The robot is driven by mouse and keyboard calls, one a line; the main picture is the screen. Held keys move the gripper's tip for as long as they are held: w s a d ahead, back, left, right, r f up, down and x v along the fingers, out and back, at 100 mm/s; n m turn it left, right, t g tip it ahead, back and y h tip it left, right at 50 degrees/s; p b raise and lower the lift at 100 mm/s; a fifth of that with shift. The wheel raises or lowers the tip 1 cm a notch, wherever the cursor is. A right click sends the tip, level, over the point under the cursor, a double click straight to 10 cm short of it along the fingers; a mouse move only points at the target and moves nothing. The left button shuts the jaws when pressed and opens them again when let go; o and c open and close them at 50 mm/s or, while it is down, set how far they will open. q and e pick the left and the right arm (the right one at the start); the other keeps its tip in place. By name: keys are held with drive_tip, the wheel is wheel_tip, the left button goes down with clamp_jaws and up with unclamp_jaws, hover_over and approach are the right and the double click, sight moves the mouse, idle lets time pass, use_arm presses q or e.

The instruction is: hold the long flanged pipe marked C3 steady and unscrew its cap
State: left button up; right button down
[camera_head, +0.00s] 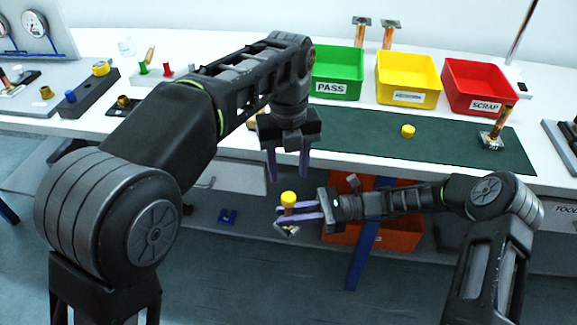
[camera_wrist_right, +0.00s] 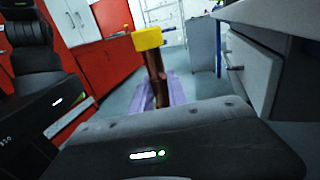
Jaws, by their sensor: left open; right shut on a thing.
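A copper flanged pipe (camera_head: 289,211) with a yellow cap (camera_head: 288,198) on its top end is held upright in front of the table, over the floor. My right gripper (camera_head: 292,213) is shut on the pipe below the cap; the flange (camera_head: 287,231) shows under the fingers. In the right wrist view the pipe (camera_wrist_right: 156,78) and its yellow cap (camera_wrist_right: 148,38) stand between the purple fingers. No C3 mark is readable. My left gripper (camera_head: 289,166) is open and empty, pointing down above the cap and apart from it.
A loose yellow cap (camera_head: 407,131) and an uncapped flanged pipe (camera_head: 496,126) are on the green mat (camera_head: 350,142). Green (camera_head: 337,73), yellow (camera_head: 408,80) and red (camera_head: 480,88) bins stand behind. An orange bin (camera_head: 400,233) is under the table.

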sight(288, 196)
use_arm(q)
drive_tip(key=shift+f, duration=4.05)
clamp_jaws()
